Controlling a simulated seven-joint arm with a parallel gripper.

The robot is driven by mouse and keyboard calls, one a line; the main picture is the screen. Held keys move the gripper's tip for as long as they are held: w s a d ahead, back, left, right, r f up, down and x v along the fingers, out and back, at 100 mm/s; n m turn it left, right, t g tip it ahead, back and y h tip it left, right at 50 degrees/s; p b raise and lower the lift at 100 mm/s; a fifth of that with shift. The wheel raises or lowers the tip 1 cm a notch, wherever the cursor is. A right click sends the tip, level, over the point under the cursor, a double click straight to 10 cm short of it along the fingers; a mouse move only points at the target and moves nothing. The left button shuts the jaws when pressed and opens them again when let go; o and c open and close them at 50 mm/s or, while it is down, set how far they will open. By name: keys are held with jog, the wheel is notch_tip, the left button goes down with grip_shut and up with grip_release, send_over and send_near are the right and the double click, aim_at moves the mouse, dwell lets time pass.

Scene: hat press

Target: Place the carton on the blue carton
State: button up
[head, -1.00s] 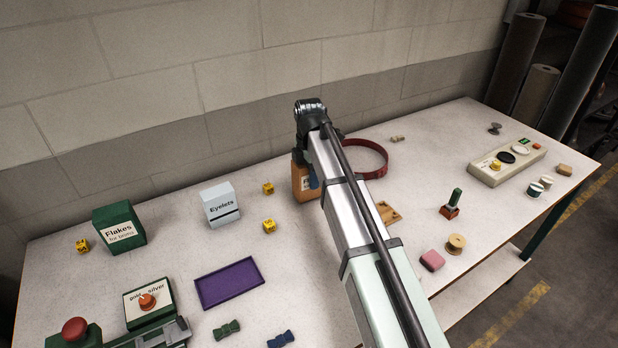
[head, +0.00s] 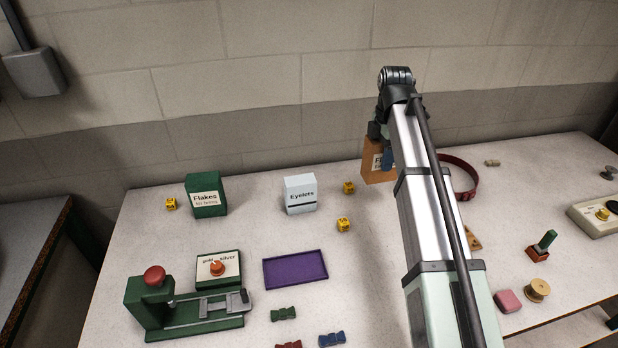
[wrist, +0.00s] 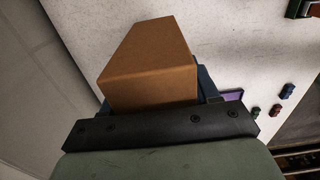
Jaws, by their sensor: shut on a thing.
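The brown-orange carton (head: 374,163) is at the back of the table, partly hidden behind my arm. In the wrist view the plain brown carton (wrist: 150,65) fills the space between the blue fingers. My gripper (head: 386,156) is shut on it; the fingers also show in the wrist view (wrist: 158,78). I cannot tell whether the carton touches the table. The pale blue carton (head: 300,195), labelled Eyelets, stands upright to the left of my gripper, with nothing on its top.
Two yellow dice (head: 344,224) lie between the cartons. A green Flakes carton (head: 207,208) stands further left. A purple tray (head: 295,284) lies in front of the blue carton. A red band (head: 462,173) lies right of my arm. The wall rises close behind.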

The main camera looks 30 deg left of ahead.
jog(key=s+a+r+n, duration=0.1)
jog(key=s+a+r, duration=0.45)
jog(key=a, duration=0.35)
jog(key=s+a+r+n, duration=0.2)
jog(key=s+a+r, duration=0.3)
jog(key=s+a, duration=0.3)
jog(key=shift+w+a+f+m, duration=0.1)
jog(key=shift+f+m, duration=0.45)
jog(key=shift+f, duration=1.1)
jog(key=shift+a+f+m, duration=0.1)
jog(key=shift+f+m, duration=0.4)
jog(key=shift+f, duration=1.1)
jog(key=shift+w+f+m, duration=0.1)
jog(key=shift+f+m, duration=0.45)
jog(key=shift+f, duration=1.1)
jog(key=shift+s, duration=0.1)
jog(key=o, duration=1.3)
jog(key=shift+f, duration=0.1)
notch_tip(320, 180, up, 12)
